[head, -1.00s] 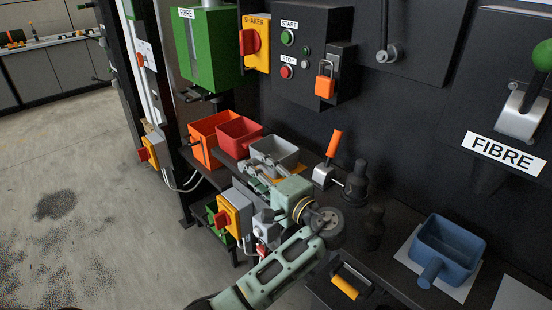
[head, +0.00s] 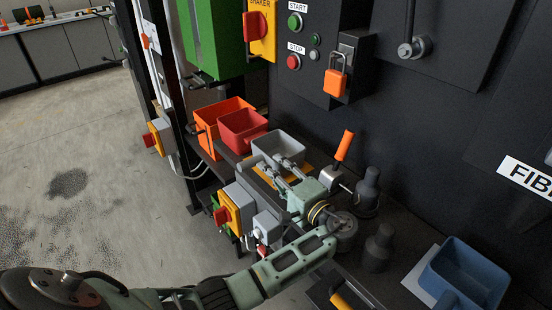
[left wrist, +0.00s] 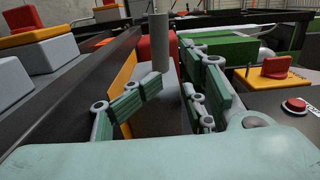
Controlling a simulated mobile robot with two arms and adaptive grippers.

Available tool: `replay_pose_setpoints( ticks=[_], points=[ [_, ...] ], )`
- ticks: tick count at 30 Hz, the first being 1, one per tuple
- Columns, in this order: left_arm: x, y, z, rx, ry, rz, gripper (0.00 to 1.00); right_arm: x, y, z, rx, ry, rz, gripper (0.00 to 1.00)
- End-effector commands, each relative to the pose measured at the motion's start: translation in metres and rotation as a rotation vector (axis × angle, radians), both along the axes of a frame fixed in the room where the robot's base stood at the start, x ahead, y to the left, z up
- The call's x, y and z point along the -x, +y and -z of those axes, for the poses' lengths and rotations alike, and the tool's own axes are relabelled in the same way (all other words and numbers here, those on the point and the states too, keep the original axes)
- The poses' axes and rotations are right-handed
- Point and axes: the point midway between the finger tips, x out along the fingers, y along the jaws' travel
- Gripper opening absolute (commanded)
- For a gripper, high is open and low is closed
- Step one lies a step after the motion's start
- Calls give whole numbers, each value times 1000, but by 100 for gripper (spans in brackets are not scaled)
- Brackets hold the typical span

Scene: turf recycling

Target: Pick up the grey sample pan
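In the left wrist view, the green-padded fingers (left wrist: 172,84) are apart. A grey cylinder (left wrist: 160,42), which looks like the pan's handle, stands between them in the picture. I see a gap on its right; I cannot tell whether the left finger touches it. My right gripper is not in view.
Red (head: 242,130) and orange (head: 212,120) pans stand left of the grey pan. An orange-handled clamp (head: 342,150) and black knobs (head: 368,190) are to its right. A blue pan (head: 468,272) sits farther right. A switch box (head: 235,205) is on the bench front.

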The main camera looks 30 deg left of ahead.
Motion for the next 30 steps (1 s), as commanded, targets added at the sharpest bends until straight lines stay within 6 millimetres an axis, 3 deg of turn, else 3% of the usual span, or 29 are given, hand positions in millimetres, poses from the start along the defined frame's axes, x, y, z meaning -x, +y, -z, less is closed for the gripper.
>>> replay_pose_setpoints(
  ticks=[10,18,25,30],
  points=[
    [-10,29,-4,-4,-1,-6,44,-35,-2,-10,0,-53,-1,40],
    [-25,65,-3,-3,0,-4,44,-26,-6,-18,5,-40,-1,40],
    [-26,67,-2,-2,-1,-3,44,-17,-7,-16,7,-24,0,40],
    [-26,67,-2,-2,-1,-3,29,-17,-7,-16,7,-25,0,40]
  ],
)
